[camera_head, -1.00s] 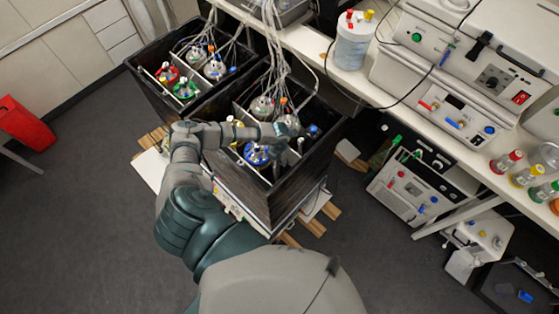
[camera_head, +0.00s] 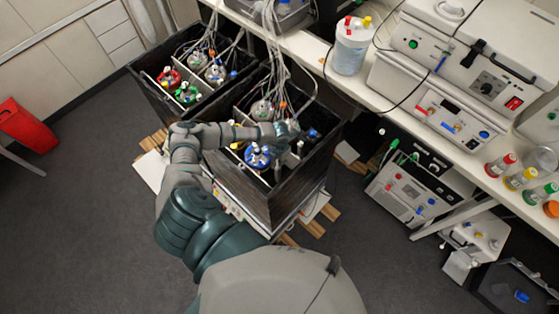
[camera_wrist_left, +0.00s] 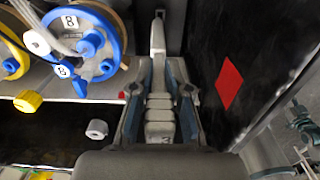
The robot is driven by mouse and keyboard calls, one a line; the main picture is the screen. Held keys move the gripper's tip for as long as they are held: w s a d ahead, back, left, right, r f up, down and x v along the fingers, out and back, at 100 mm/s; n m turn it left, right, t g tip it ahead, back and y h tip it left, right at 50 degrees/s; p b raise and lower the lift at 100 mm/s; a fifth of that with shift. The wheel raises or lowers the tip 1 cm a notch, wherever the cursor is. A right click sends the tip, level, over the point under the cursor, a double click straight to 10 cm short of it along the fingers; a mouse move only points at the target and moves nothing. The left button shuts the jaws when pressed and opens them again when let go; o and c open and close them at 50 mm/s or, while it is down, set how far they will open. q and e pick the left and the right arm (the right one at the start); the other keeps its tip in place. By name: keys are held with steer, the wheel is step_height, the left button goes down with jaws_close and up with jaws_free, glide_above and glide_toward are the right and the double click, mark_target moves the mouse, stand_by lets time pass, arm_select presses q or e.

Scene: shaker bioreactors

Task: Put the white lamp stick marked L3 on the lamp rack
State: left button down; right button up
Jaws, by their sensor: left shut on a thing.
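My left gripper (camera_head: 287,131) reaches over the nearer black box (camera_head: 272,195), close to its right inner side. In the left wrist view, its fingers (camera_wrist_left: 160,85) are shut on a pale stick (camera_wrist_left: 158,38), which points away between them. I take this for the white lamp stick; no L3 mark is readable. A small white upright piece (camera_head: 299,146) shows below the gripper in the head view; I cannot tell whether it is the same stick. I cannot make out the lamp rack for certain. My right gripper is not in view.
A blue-topped vessel (camera_head: 257,157) stands close to my gripper, with its blue lid (camera_wrist_left: 82,35) at the wrist view's upper left. A black wall with a red diamond (camera_wrist_left: 229,84) is close on the right. Cables (camera_head: 275,55) hang above the box. A bench (camera_head: 445,135) runs along the right.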

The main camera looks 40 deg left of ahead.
arm_select(q)
step_height(320, 180, up, 8)
steer(key=p, duration=0.6)
steer(key=shift+r+p, duration=0.3)
steer(key=shift+r, duration=0.35)
step_height(320, 180, up, 7)
steer(key=shift+f, duration=0.15)
